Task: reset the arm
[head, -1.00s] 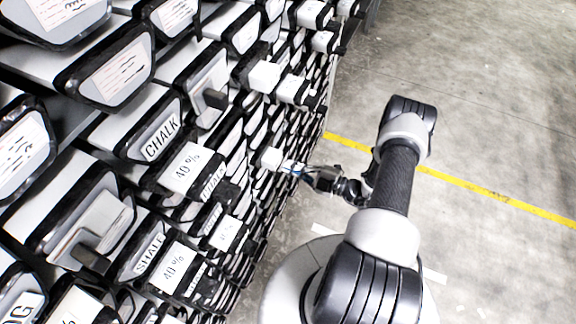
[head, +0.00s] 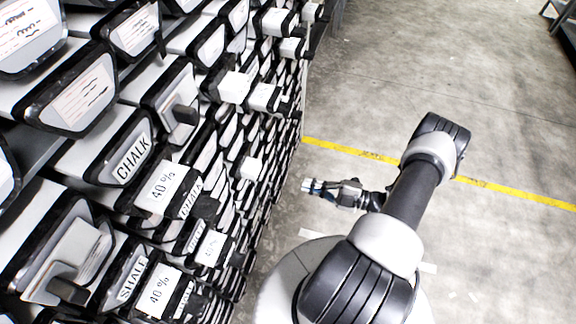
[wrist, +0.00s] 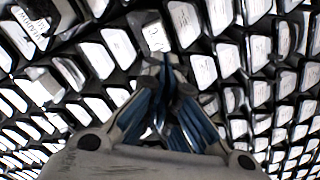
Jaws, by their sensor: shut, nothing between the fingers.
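My gripper (head: 309,187) hangs in free air over the aisle floor, to the right of the rack of core liners. In the wrist view my gripper (wrist: 163,66) has its blue-padded fingers brought together at the tips, with nothing between them. My arm (head: 405,205) reaches out from my base and bends back left toward the rack. The core liners (head: 128,160) fill the rack with labelled ends, such as "CHALK", "SHALE" and "40 %". A clear gap shows between the gripper and the rack in the head view.
The rack of liners walls off the whole left side, and several liner ends (head: 235,86) stick out from it. The concrete floor (head: 480,100) to the right is open, crossed by a yellow line (head: 520,193). Dark shelving (head: 565,15) stands at the far right corner.

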